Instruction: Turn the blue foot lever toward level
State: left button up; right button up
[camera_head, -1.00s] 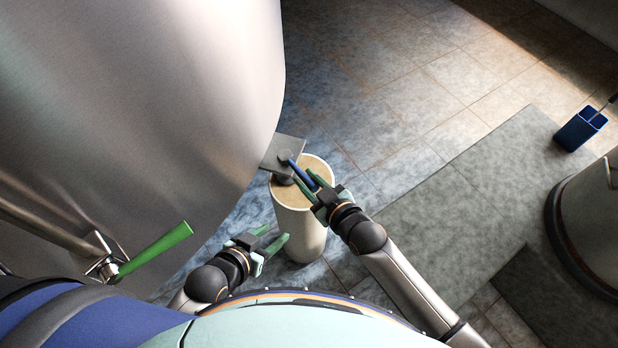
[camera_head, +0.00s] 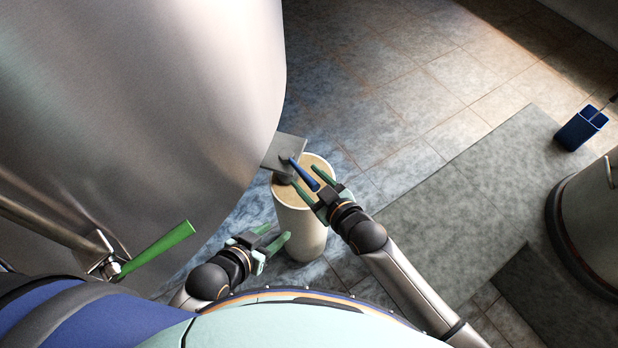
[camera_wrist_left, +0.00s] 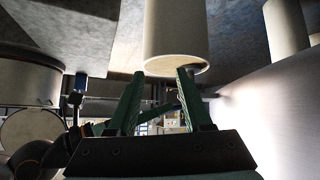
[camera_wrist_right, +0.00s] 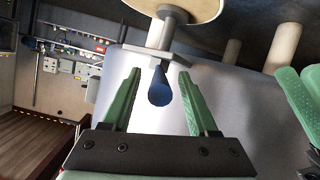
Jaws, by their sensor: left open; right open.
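The blue foot lever (camera_head: 304,174) sticks out from a grey bracket (camera_head: 285,152) at the tank's edge, above a cream cylindrical leg. My right gripper (camera_head: 308,184) is open at the lever's free end. In the right wrist view the lever (camera_wrist_right: 160,88) points toward the camera between the two spread green fingers (camera_wrist_right: 158,95), touching neither as far as I can see. My left gripper (camera_head: 277,236) is open, lower down beside the leg. In the left wrist view its fingers (camera_wrist_left: 160,95) are apart with nothing clearly held.
The big steel tank (camera_head: 150,90) fills the left. A green lever (camera_head: 155,250) is on its lower side. The cream leg (camera_head: 303,225) stands close to both grippers. A blue box (camera_head: 580,130) sits far right.

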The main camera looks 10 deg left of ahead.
pick_arm(q)
jog(key=shift+s+a+r+p, duration=0.2)
jog(key=shift+r+p, duration=0.25)
jog(key=shift+p, duration=0.35)
jog(key=shift+s+a+r+p, duration=0.1)
jog(key=shift+a+r+p, duration=0.25)
jog(key=shift+p, duration=0.4)
pick_arm(e)
jog(key=v, duration=1.2)
jog(key=shift+s+d, duration=0.2)
jog(key=shift+r, duration=0.1)
